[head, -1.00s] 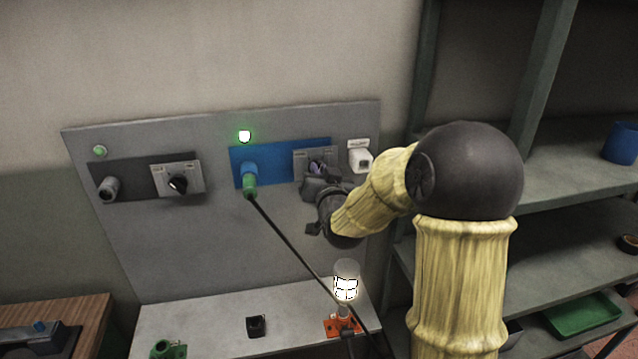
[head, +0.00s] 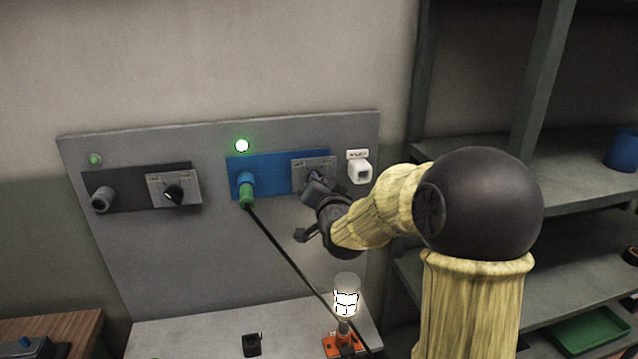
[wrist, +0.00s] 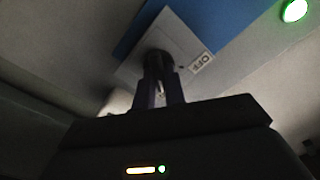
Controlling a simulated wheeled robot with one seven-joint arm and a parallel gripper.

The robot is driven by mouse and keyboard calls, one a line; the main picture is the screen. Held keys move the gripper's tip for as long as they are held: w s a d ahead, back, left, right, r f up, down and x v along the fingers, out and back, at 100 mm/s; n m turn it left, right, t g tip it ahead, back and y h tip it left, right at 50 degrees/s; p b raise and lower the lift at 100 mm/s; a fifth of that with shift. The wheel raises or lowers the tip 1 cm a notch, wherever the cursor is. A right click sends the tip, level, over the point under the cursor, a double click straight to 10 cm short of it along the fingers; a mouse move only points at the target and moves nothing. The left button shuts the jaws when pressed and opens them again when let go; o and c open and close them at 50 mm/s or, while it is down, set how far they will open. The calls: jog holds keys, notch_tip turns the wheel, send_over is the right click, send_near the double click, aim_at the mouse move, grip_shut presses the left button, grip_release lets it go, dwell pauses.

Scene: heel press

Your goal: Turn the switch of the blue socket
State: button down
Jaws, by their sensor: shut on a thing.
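The blue socket panel (head: 262,172) is on the upright grey board, with a green plug (head: 246,190) in its socket and a black cable running down from it. Its switch is on a grey plate (head: 306,167) at the panel's right end. My gripper (head: 316,184) is at this plate and hides most of the knob in the head view. In the wrist view, my gripper's fingers (wrist: 161,88) are shut on the dark switch knob (wrist: 158,61). An OFF label (wrist: 202,62) shows on the plate beside it. The round lamp (head: 241,146) above the panel glows green.
A second, dark panel (head: 136,190) with a socket and a black knob (head: 174,192) is to the left. A white box (head: 359,167) is right of the switch. A lit lamp (head: 346,298) on an orange base stands below. Shelves (head: 560,205) stand to the right.

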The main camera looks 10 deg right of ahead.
jog(key=c, duration=1.5)
grip_release()
jog(key=shift+o, duration=0.2)
jog(key=s+b, duration=0.4)
jog(key=s, duration=1.3)
jog(key=shift+s+b, duration=0.15)
jog(key=shift+b, duration=0.2)
jog(key=shift+f, duration=0.1)
notch_tip(320, 180, down, 12)
jog(key=s+n+g+p, duration=0.3)
jog(key=g+p, duration=0.1)
jog(key=g, duration=0.4)
jog(key=s+f+n+g+p, duration=0.2)
jog(key=s+f+n+g, duration=0.2)
jog(key=s, duration=0.5)
notch_tip(320, 180, down, 2)
jog(key=g, duration=0.3)
jog(key=shift+a+f+p, duration=0.15)
jog(key=shift+a+p, duration=0.2)
jog(key=shift+a, duration=0.05)
